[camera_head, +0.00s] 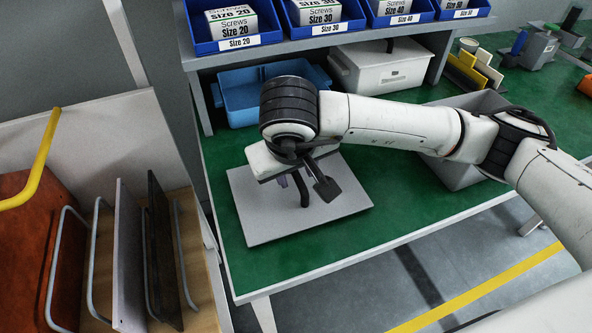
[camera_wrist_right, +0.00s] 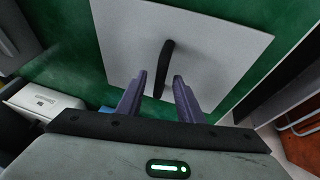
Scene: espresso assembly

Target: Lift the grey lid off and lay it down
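The grey lid (camera_head: 268,212) is a flat square plate that appears to lie on the green table, left of the grey bin (camera_head: 455,172). The bin is open at the top and partly hidden by my right arm. My right gripper (camera_head: 303,192) points down over the middle of the lid. In the right wrist view the lid (camera_wrist_right: 215,45) carries a black bar handle (camera_wrist_right: 168,52). My right gripper (camera_wrist_right: 160,78) is open there, one finger on each side of the handle's near end, with gaps showing. My left gripper is not in view.
A blue tray (camera_head: 240,100) and a white lidded box (camera_head: 385,72) stand behind, under a shelf with blue screw bins (camera_head: 235,38). A rack with upright panels (camera_head: 128,255) is at left. The table's front edge is close to the lid.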

